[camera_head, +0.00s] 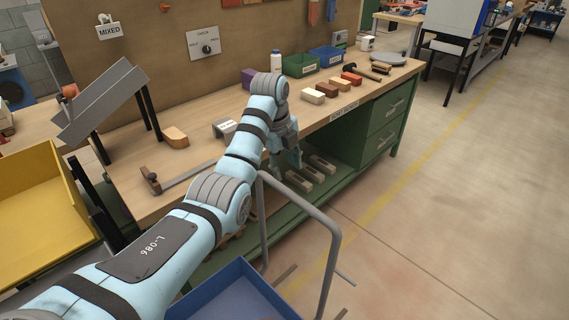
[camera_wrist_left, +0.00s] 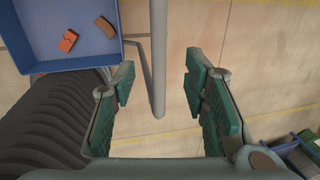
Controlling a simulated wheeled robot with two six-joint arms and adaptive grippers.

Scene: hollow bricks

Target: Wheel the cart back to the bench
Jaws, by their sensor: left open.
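The cart shows as a blue tray (camera_head: 235,293) with a grey tubular handle (camera_head: 329,250) at the bottom of the head view, beside the bench (camera_head: 200,152). In the left wrist view the blue tray (camera_wrist_left: 60,62) is at top left and holds an orange-red brick (camera_wrist_left: 68,41) and a brown brick (camera_wrist_left: 105,27). My left gripper (camera_head: 284,160) is open, just above the handle's left end in the head view. In the left wrist view, the handle tube (camera_wrist_left: 158,60) runs between the left gripper's open fingers (camera_wrist_left: 160,88). Contact cannot be told. My right gripper is out of view.
The bench has green drawers (camera_head: 385,125) and a lower shelf with several bricks. Bricks, a hammer (camera_head: 365,69) and green and blue bins stand on top. A yellow bin (camera_head: 40,215) is at left. Open floor (camera_head: 450,210) with a yellow line lies to the right.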

